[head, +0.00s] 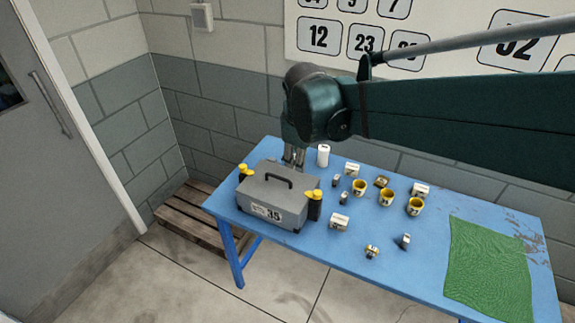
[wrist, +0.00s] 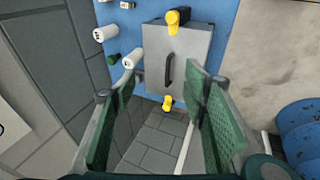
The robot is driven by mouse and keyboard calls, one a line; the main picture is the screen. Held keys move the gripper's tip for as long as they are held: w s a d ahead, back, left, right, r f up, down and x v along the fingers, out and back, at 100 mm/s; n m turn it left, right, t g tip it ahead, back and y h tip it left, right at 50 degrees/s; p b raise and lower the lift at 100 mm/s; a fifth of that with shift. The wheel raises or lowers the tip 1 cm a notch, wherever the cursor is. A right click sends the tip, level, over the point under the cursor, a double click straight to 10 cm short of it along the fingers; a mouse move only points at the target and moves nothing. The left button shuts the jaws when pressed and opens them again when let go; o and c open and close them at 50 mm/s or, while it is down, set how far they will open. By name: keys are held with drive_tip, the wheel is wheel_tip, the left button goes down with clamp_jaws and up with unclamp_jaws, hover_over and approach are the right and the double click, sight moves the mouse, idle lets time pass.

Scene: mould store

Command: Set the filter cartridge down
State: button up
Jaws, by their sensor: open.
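A white cylinder, which looks like the filter cartridge, stands upright on the blue table (head: 405,262) in the head view (head: 323,155), just right of my gripper (head: 293,156). The wrist view shows two such white cylinders: one close by the tip of the left finger (wrist: 132,58), and one farther left (wrist: 103,33). I cannot tell which of them is the one in the head view. My gripper is open, its green-padded fingers wide apart, with nothing held between them. It is above the back of the table, behind the grey case.
The grey case (head: 268,205) with a dark handle and yellow-topped fittings stands in front of my gripper. Several yellow mugs (head: 387,197) and small white boxes (head: 339,222) stand to the right. A green cloth (head: 488,265) covers the table's right part. A wall is close behind.

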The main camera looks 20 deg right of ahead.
drive_tip(key=s+a+f+m+t+y, duration=0.1)
drive_tip(key=s+a+m, duration=0.3)
drive_tip(key=s+m, duration=0.5)
drive_tip(key=shift+s+f+t+y, duration=0.3)
drive_tip(key=shift+s+t, duration=0.5)
drive_tip(key=shift+s, duration=3.8)
wheel_tip(320, 180, down, 14)
drive_tip(key=b, duration=1.3)
drive_tip(key=shift+r+b, duration=0.25)
drive_tip(key=shift+b, duration=0.15)
